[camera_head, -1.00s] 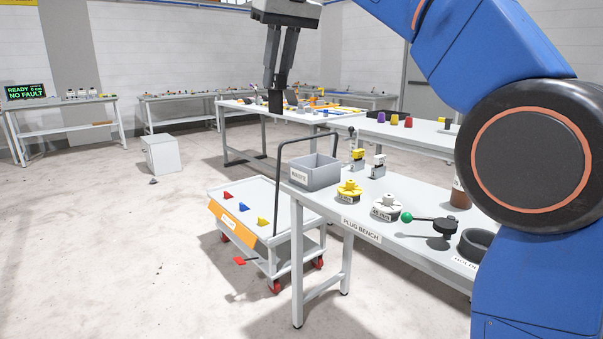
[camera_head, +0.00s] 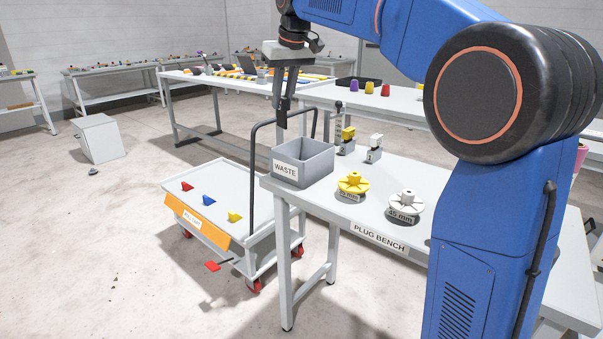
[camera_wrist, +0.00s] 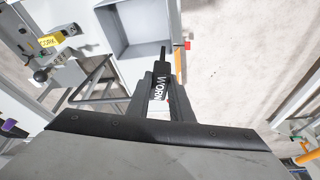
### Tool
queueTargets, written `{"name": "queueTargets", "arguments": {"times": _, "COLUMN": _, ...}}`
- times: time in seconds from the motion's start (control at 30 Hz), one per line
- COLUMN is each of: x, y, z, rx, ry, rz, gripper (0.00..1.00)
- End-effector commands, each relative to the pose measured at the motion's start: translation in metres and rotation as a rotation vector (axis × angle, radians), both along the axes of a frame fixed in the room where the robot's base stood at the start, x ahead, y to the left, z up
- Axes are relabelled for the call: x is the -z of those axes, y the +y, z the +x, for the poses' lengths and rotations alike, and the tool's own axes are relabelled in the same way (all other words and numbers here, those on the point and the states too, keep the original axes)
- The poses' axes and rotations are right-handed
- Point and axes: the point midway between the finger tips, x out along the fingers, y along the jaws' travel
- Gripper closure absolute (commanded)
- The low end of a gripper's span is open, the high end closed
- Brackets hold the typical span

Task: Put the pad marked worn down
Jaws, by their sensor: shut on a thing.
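My gripper (camera_head: 283,116) hangs pointing down above the back left of the grey waste bin (camera_head: 325,166) in the head view. In the wrist view my gripper (camera_wrist: 161,84) is shut on a dark pad with a white "WORN" label (camera_wrist: 158,90). The pad is in the air. In the head view it is too small and dark to tell apart from the fingers. The bin also shows in the wrist view (camera_wrist: 110,25), above and left of the pad. It looks empty there.
The plug bench (camera_head: 375,235) carries the bin, a yellow knob (camera_head: 353,183) and a white knob (camera_head: 406,204). A cart (camera_head: 190,172) with a tall black handle (camera_head: 252,175) stands left of it, close to my gripper. A white box (camera_head: 100,138) is on the floor.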

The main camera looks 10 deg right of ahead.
Motion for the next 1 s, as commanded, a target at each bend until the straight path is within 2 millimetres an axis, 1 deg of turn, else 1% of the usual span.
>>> {"name": "queueTargets", "arguments": {"times": 0.03, "x": 0.014, "y": -0.017, "z": 0.004, "rx": 0.024, "ry": 0.003, "rz": -0.001, "gripper": 1.00}}
{"name": "queueTargets", "arguments": {"times": 0.1, "x": 0.029, "y": -0.034, "z": 0.008, "rx": 0.048, "ry": 0.002, "rz": 0.000, "gripper": 1.00}}
{"name": "queueTargets", "arguments": {"times": 0.2, "x": 0.044, "y": -0.051, "z": 0.011, "rx": 0.072, "ry": 0.001, "rz": -0.001, "gripper": 1.00}}
{"name": "queueTargets", "arguments": {"times": 0.3, "x": 0.054, "y": -0.060, "z": 0.013, "rx": 0.083, "ry": 0.000, "rz": -0.001, "gripper": 1.00}}
{"name": "queueTargets", "arguments": {"times": 0.37, "x": 0.061, "y": -0.062, "z": 0.013, "rx": 0.086, "ry": 0.001, "rz": -0.001, "gripper": 1.00}}
{"name": "queueTargets", "arguments": {"times": 0.63, "x": 0.103, "y": -0.062, "z": 0.013, "rx": 0.086, "ry": 0.002, "rz": -0.001, "gripper": 1.00}}
{"name": "queueTargets", "arguments": {"times": 0.7, "x": 0.110, "y": -0.062, "z": 0.014, "rx": 0.086, "ry": 0.000, "rz": 0.000, "gripper": 1.00}}
{"name": "queueTargets", "arguments": {"times": 0.87, "x": 0.118, "y": -0.062, "z": 0.014, "rx": 0.086, "ry": 0.001, "rz": -0.001, "gripper": 1.00}}
{"name": "queueTargets", "arguments": {"times": 1.0, "x": 0.133, "y": -0.062, "z": 0.013, "rx": 0.086, "ry": 0.002, "rz": -0.001, "gripper": 1.00}}
